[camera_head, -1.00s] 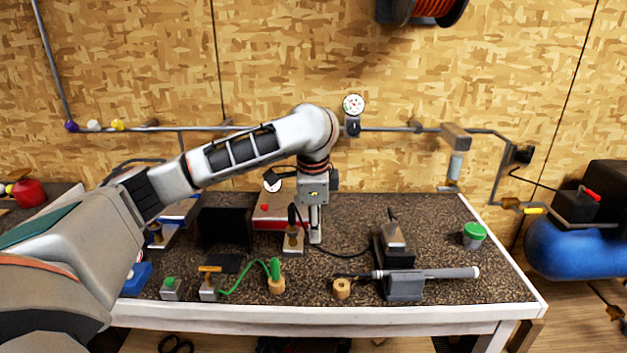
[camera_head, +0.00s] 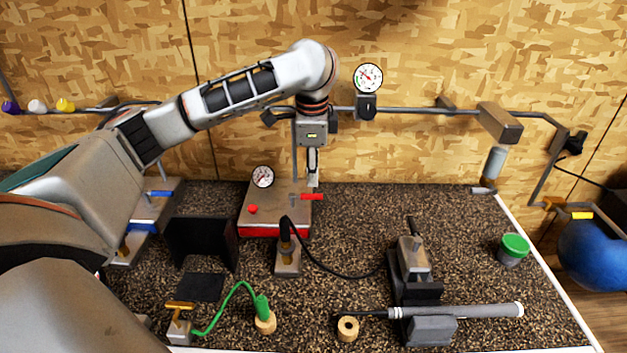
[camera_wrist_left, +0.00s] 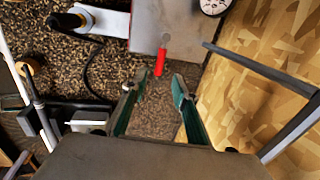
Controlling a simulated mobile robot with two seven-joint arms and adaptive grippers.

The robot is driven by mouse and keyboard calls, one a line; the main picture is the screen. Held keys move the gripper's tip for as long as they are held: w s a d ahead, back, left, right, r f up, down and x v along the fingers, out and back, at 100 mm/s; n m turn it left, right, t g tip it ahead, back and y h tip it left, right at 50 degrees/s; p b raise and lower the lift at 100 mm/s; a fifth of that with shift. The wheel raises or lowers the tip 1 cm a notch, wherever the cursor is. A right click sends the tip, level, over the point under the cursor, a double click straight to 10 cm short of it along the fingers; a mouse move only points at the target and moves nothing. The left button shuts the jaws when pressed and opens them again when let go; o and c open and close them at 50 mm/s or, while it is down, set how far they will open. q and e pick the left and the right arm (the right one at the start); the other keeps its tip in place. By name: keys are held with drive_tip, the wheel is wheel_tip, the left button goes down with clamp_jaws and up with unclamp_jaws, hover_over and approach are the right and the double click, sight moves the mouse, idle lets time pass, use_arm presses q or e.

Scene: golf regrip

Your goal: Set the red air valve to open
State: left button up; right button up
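The red air valve is a red lever (camera_head: 312,197) on a grey stem, on top of a grey box with a red base (camera_head: 275,231). The lever points right in the head view, past the box's right edge. In the left wrist view the lever (camera_wrist_left: 160,62) points toward the gripper. My left gripper (camera_head: 313,184) points down just behind the lever's tip, apart from it as far as I can tell. In the left wrist view its two green-edged fingers (camera_wrist_left: 156,88) are spread with nothing between them. My right gripper is in neither view.
A round gauge (camera_head: 262,177) stands at the box's back left. A soldering-iron-like tool in a stand (camera_head: 288,258) with a black cable is in front. A grey vise (camera_head: 414,260) and a green-lidded cup (camera_head: 512,248) are to the right. A pipe (camera_head: 425,110) runs along the wall.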

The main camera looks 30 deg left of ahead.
sight(313, 195)
use_arm(q)
drive_tip(key=shift+w+a+f, duration=0.15)
drive_tip(key=shift+w+f, duration=0.05)
drive_tip(key=shift+f, duration=1.05)
drive_tip(key=shift+w+a+f, duration=0.1)
drive_tip(key=shift+w+f, duration=0.1)
drive_tip(key=shift+f, duration=1.1)
drive_tip(key=shift+w+a+f, duration=0.15)
drive_tip(key=shift+w+f, duration=0.05)
drive_tip(key=shift+f, duration=1.05)
clamp_jaws()
